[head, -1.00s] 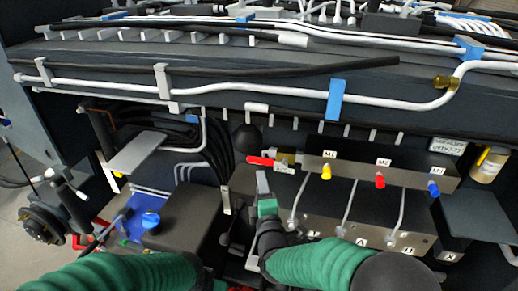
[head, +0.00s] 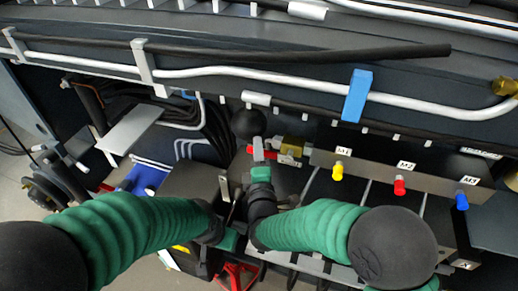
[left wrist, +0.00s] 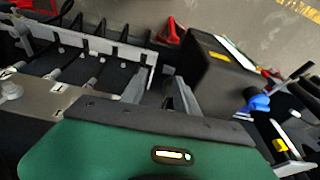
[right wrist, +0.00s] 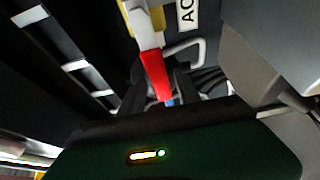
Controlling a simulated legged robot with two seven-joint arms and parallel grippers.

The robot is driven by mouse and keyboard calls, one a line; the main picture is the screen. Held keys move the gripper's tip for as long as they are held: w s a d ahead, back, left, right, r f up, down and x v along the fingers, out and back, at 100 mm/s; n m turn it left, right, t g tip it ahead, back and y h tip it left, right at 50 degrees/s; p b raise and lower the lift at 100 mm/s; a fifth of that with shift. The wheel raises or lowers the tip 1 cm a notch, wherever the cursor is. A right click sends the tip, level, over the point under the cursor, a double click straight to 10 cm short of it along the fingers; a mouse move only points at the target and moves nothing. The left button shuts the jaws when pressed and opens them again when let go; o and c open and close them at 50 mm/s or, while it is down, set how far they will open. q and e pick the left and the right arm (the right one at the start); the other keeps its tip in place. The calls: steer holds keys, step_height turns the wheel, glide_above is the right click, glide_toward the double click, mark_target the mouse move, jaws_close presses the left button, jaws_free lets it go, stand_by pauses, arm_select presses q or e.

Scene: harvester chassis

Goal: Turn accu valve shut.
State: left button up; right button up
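The accu valve has a brass body (head: 293,147) and a red lever (head: 289,160), at the left end of the manifold in the head view. My right gripper (head: 258,146) is in front of the lever and partly hides it. In the right wrist view the red lever (right wrist: 152,68) runs from the brass body down toward the space between my dark fingers. They look apart, and contact with the lever cannot be made out. My left gripper (left wrist: 158,92) is open and empty, low in front of the chassis; its fingers are mostly hidden in the head view.
The manifold (head: 370,172) with yellow, red and blue caps is right of the valve. A black ball (head: 248,123) is just above my right gripper. A white pipe (head: 260,77) and blue clamp (head: 358,95) cross above. A black box (left wrist: 215,75) stands beside my left gripper.

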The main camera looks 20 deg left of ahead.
steer(key=shift+s, duration=0.1)
steer(key=shift+c, duration=1.2)
steer(key=shift+d, duration=0.1)
steer(key=c, duration=0.5)
steer(key=shift+w, duration=0.2)
jaws_close()
